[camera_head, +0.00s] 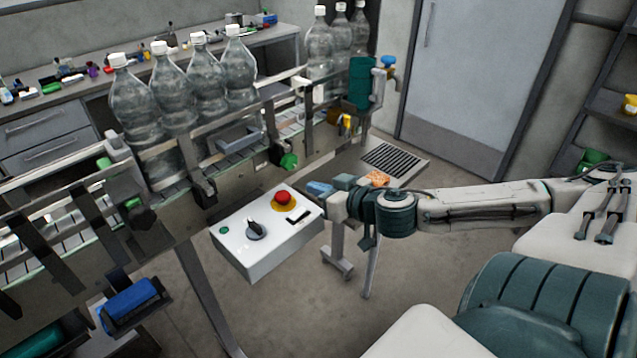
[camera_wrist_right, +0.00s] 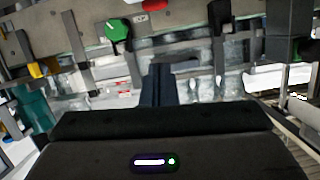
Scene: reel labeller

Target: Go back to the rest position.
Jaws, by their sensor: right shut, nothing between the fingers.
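My right gripper (camera_head: 318,187) reaches in from the right in the head view, just past the far right corner of a white control box. In the right wrist view its dark fingers (camera_wrist_right: 157,85) are together with nothing seen between them. It appears apart from the box and the conveyor. The control box (camera_head: 262,262) carries a red button (camera_head: 283,197) on a yellow ring, a black rotary knob (camera_head: 255,230) and a small green button. My left gripper is not seen in either view.
Several clear bottles (camera_head: 165,90) stand on the conveyor (camera_head: 240,150) at the left. A green knob (camera_head: 288,161) sticks out from its side and also shows in the right wrist view (camera_wrist_right: 117,30). The floor (camera_head: 440,255) below my right arm looks mostly clear.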

